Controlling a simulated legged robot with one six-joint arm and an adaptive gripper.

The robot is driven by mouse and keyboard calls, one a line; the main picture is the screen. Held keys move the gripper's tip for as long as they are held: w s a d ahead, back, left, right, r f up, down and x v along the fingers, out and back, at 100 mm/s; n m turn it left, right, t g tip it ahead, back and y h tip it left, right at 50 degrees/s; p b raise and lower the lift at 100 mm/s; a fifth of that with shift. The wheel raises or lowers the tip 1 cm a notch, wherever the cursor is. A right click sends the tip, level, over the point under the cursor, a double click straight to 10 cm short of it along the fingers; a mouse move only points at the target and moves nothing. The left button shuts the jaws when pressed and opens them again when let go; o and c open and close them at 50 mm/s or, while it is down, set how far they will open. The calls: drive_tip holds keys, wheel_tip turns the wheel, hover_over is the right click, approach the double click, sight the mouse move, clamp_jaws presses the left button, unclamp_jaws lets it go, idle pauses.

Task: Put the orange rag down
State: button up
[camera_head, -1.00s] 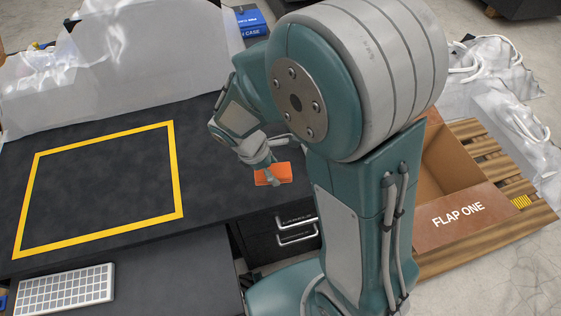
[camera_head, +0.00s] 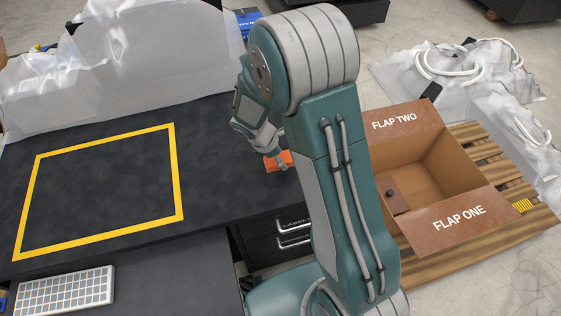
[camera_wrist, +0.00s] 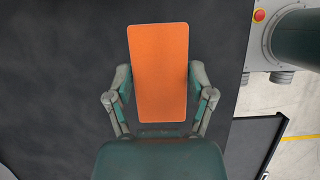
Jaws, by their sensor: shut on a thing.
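The orange rag (camera_head: 277,161) is a flat rectangle. In the wrist view the rag (camera_wrist: 159,72) stands lengthwise between the two fingers. My gripper (camera_wrist: 160,85) is shut on it, one finger at each long side. In the head view my gripper (camera_head: 275,160) points down near the right edge of the dark granite bed (camera_head: 215,135), with the rag at its tips. I cannot tell whether the rag touches the bed. Part of the rag is hidden behind my arm.
A yellow taped rectangle (camera_head: 178,180) marks the bed's left part, and its inside is clear. A white keypad (camera_head: 65,291) lies at the front left. An open cardboard box (camera_head: 450,222) stands on a wooden pallet (camera_head: 505,240) at right. Plastic sheeting (camera_head: 150,60) lies along the back.

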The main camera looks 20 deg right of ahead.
drive_tip(key=shift+w+d+f, duration=0.25)
drive_tip(key=shift+w+f, duration=0.45)
drive_tip(key=shift+f, duration=1.7)
drive_tip(key=o, duration=1.2)
drive_tip(key=shift+f, duration=0.1)
